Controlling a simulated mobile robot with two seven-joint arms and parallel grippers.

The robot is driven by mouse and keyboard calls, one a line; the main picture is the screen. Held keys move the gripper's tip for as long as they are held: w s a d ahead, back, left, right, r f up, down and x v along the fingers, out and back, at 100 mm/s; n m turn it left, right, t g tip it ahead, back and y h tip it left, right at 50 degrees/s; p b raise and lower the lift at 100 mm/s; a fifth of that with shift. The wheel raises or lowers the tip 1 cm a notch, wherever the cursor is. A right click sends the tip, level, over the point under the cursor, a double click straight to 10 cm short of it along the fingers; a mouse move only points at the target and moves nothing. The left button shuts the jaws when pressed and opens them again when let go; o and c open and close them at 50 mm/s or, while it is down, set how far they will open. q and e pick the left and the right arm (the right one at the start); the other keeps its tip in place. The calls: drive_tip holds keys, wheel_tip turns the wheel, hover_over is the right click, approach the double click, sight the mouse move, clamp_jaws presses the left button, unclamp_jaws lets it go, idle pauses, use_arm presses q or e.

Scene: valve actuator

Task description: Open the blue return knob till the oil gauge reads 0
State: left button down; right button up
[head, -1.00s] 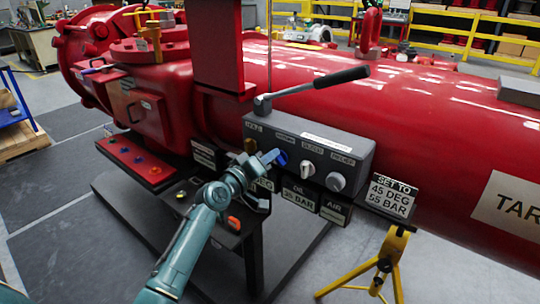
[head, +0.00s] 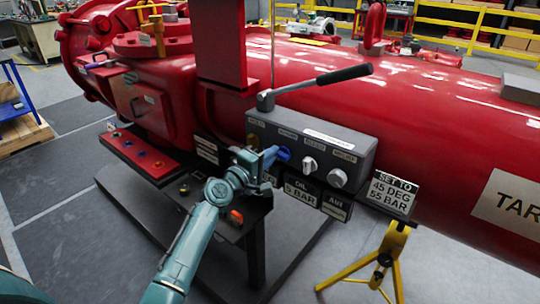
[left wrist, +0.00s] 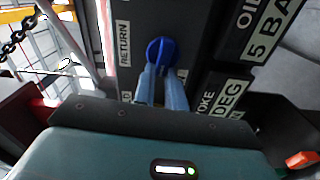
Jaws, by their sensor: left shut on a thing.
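The blue return knob (head: 284,154) sits on the front of the grey control block (head: 325,139). My left gripper (head: 271,157) is shut on the knob. In the left wrist view the blue knob (left wrist: 161,51) shows beyond the two fingertips (left wrist: 162,70), beside a RETURN label (left wrist: 123,43). The oil gauge (head: 301,190) is a dark display below the block, and it reads 5 BAR. The oil gauge (left wrist: 262,38) is partly cut off in the left wrist view. My right gripper is not in view.
White knobs (head: 310,164) and (head: 338,178) sit right of the blue knob. A black-handled lever (head: 325,82) rises above the block. An orange knob (head: 236,217) sits lower left.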

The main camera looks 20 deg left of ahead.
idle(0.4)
use_arm(q)
drive_tip(key=c, duration=1.4)
unclamp_jaws()
drive_tip(key=shift+c, duration=0.2)
drive_tip(key=v, duration=1.3)
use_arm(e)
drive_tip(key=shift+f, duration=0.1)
use_arm(q)
drive_tip(key=shift+s, duration=0.1)
